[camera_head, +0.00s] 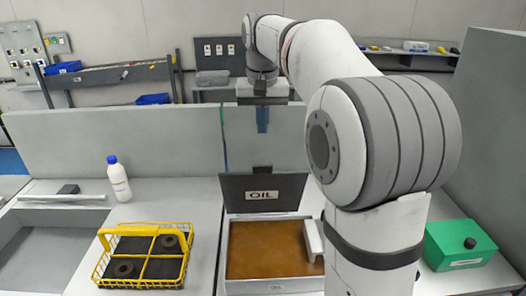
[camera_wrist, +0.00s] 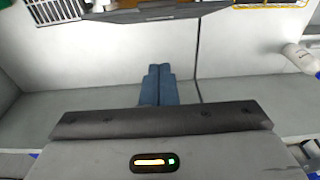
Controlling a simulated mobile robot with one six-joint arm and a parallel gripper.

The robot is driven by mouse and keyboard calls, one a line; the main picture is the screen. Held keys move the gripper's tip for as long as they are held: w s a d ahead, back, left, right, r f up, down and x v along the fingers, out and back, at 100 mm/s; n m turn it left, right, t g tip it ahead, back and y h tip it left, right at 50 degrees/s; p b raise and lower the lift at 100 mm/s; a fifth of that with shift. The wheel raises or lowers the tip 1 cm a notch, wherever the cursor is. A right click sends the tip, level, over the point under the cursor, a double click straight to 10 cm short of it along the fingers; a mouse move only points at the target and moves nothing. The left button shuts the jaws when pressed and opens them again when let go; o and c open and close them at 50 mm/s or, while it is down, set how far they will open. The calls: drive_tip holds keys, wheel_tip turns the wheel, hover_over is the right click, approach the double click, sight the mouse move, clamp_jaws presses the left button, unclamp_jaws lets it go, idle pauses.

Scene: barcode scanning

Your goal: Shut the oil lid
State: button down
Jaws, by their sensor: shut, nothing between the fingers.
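The dark oil lid (camera_head: 285,186), marked OIL, stands raised at the back edge of the oil box. The box (camera_head: 233,288) is open, and brown oil (camera_head: 262,248) shows inside it. My gripper (camera_head: 262,128) is above and behind the lid, apart from it. Its blue fingers are together and empty in the wrist view (camera_wrist: 158,82). A dark edge, which looks like the lid's (camera_wrist: 130,15), crosses the top of the wrist view beyond the fingertips.
A yellow wire basket (camera_head: 117,230) with dark round parts stands left of the oil box. A white bottle with a blue cap (camera_head: 119,180) stands behind it. A green box (camera_head: 460,246) is at the right. A low grey partition (camera_head: 150,142) runs behind the worktop.

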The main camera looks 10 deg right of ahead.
sight(263, 175)
drive_tip(key=f, duration=0.2)
drive_tip(key=s+f, duration=0.1)
drive_tip(key=f, duration=0.1)
drive_tip(key=s+f, duration=0.1)
drive_tip(key=f, duration=0.1)
drive_tip(key=shift+s+a+f+p, duration=0.2)
drive_tip(key=shift+f+p, duration=0.1)
drive_tip(key=shift+f, duration=0.05)
drive_tip(key=shift+s+a+f, duration=0.1)
drive_tip(key=shift+s+f, duration=0.15)
drive_tip(key=shift+f, duration=0.05)
